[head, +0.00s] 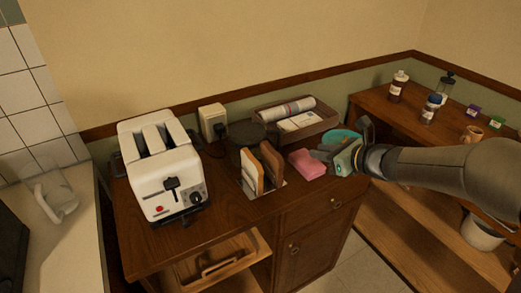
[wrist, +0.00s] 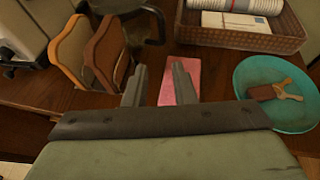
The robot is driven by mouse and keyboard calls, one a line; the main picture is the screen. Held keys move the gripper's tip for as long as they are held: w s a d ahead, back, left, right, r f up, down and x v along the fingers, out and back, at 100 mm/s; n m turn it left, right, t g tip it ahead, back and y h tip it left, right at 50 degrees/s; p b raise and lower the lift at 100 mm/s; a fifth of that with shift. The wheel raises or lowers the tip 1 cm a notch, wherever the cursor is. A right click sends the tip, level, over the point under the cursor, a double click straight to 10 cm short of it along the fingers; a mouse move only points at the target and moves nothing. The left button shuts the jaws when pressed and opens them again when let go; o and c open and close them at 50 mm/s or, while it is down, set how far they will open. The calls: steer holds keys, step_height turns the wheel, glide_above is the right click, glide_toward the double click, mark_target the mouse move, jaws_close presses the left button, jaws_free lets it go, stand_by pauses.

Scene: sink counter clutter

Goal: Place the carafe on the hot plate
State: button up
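A clear glass carafe (head: 62,196) with a pale handle stands on the light counter at the far left in the head view. It is far from my gripper and outside the wrist view. No hot plate can be clearly made out. A dark appliance (head: 12,245) is cut off by the left edge, and a dark round object (head: 243,134) stands behind the upright boards; I cannot tell what either is. My gripper (wrist: 160,80) is open and empty, its two grey fingers apart above the wooden cabinet top. A pink block (wrist: 180,78) lies below and beyond the fingers.
The white toaster (head: 160,170) stands between the carafe and the upright boards (head: 252,172). A wicker tray (head: 320,124) with papers is at the back. A teal bowl (wrist: 250,80) sits right of my gripper. Bottles (head: 398,86) stand on the right shelf.

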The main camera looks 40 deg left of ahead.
steer(key=p, duration=0.2)
glide_toward(278, 148)
steer(key=a, duration=0.4)
steer(key=shift+w+a+r, duration=0.15)
steer(key=shift+w+a, duration=0.1)
steer(key=shift+w, duration=0.1)
steer(key=shift+w+p+x, duration=0.1)
steer(key=shift+p+x, duration=0.35)
steer(key=shift+x, duration=0.95)
steer(key=shift+w+p+x, duration=0.15)
steer(key=shift+p+x, duration=0.25)
steer(key=shift+x, duration=1)
jaws_close()
